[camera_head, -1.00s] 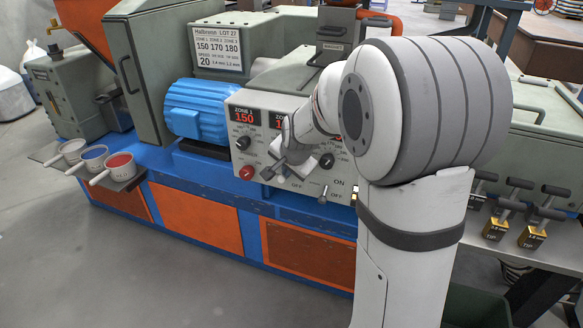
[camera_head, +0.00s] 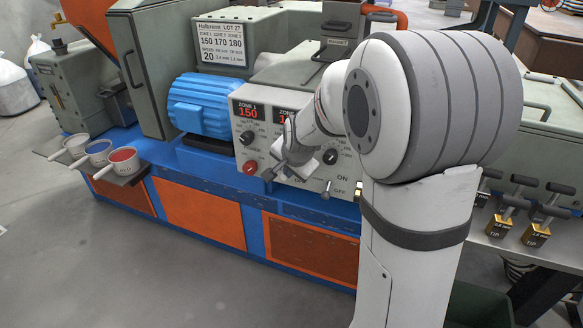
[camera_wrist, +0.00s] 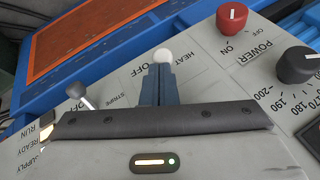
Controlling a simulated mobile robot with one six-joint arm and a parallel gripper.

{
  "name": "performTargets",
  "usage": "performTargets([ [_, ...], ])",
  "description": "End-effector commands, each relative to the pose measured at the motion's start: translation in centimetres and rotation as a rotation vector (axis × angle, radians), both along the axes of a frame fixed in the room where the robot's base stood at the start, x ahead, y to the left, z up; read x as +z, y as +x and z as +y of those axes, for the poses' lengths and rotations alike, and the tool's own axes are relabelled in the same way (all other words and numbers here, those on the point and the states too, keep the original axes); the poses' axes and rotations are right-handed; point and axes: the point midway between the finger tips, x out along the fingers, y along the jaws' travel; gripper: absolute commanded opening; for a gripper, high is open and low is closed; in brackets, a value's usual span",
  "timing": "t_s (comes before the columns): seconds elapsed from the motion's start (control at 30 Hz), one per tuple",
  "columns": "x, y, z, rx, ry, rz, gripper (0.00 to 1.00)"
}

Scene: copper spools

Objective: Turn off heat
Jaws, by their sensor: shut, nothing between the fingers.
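The grey control panel (camera_head: 300,135) is on the front of the blue and orange machine. In the wrist view, a heat switch with a white ball tip (camera_wrist: 163,54) stands beside the HEAT label. My gripper (camera_wrist: 157,72) is shut and empty, with its fingertips just short of the white ball in the picture. I cannot tell whether they touch. The fingers hide the switch's base, so its position is unclear. In the head view, my gripper (camera_head: 268,174) is low on the panel, just right of and below the red power knob (camera_head: 250,167).
A second metal toggle, by the STRIPE label, (camera_wrist: 78,95) stands left in the wrist view and right of my gripper in the head view (camera_head: 326,190). A black dial (camera_wrist: 297,65) is beside the red knob (camera_wrist: 232,18). Three cups (camera_head: 98,155) sit on a side shelf.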

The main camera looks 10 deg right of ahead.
Motion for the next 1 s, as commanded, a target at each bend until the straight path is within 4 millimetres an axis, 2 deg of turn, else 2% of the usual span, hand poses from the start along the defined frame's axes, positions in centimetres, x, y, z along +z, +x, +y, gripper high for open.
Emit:
performTargets([
  [0.5,-3.0,-1.4,1.0,0.001,-0.001,0.001,0.00],
  [0.77,-2.7,-1.4,1.0,0.000,-0.001,-0.001,0.00],
  [1.0,-1.7,-1.4,1.0,0.000,-0.001,-0.001,0.00],
])
